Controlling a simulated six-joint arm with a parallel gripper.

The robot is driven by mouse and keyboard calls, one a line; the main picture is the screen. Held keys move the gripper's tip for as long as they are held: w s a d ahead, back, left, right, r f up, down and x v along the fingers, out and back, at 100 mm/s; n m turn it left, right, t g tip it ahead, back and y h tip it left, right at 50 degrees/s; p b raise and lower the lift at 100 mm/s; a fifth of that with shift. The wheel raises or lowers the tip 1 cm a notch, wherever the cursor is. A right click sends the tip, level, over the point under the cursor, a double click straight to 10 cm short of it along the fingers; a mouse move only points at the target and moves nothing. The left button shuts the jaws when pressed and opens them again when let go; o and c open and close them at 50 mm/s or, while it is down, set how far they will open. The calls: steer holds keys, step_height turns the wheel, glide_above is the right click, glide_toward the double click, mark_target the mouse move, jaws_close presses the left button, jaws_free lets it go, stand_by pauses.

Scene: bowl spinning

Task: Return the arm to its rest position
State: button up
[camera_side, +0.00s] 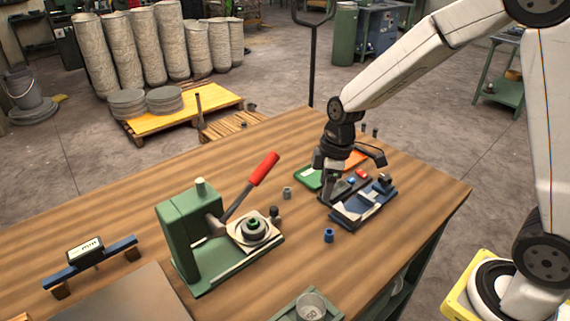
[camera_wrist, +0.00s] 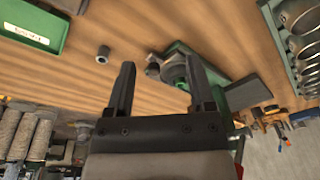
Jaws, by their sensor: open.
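My gripper (camera_side: 355,178) is open and empty above the small trays at the right part of the wooden table (camera_side: 300,145), its fingers pointing down. In the wrist view its two dark fingers (camera_wrist: 161,66) stand wide apart with nothing held between them. The blue tray (camera_side: 365,205) lies under and beside the fingers; whether they touch it I cannot tell. A green lever machine (camera_side: 185,240) with a red handle (camera_side: 264,168) stands left of my gripper, a round dark part (camera_side: 253,230) on its plate. It also shows beyond the fingers in the wrist view (camera_wrist: 240,93).
A green tray (camera_side: 308,177) lies behind my gripper. A small blue cylinder (camera_side: 329,235) and a grey one (camera_side: 287,193) stand on the table. A gauge on a blue bar (camera_side: 88,260) is at far left.

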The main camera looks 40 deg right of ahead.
steer(key=s+d+m+t+h, duration=0.1)
steer(key=s+d+m+t, duration=0.1)
steer(key=s+m, duration=0.7)
steer(key=shift+s+d+m, duration=0.15)
steer(key=shift+s+m, duration=0.15)
steer(key=shift+s, duration=0.7)
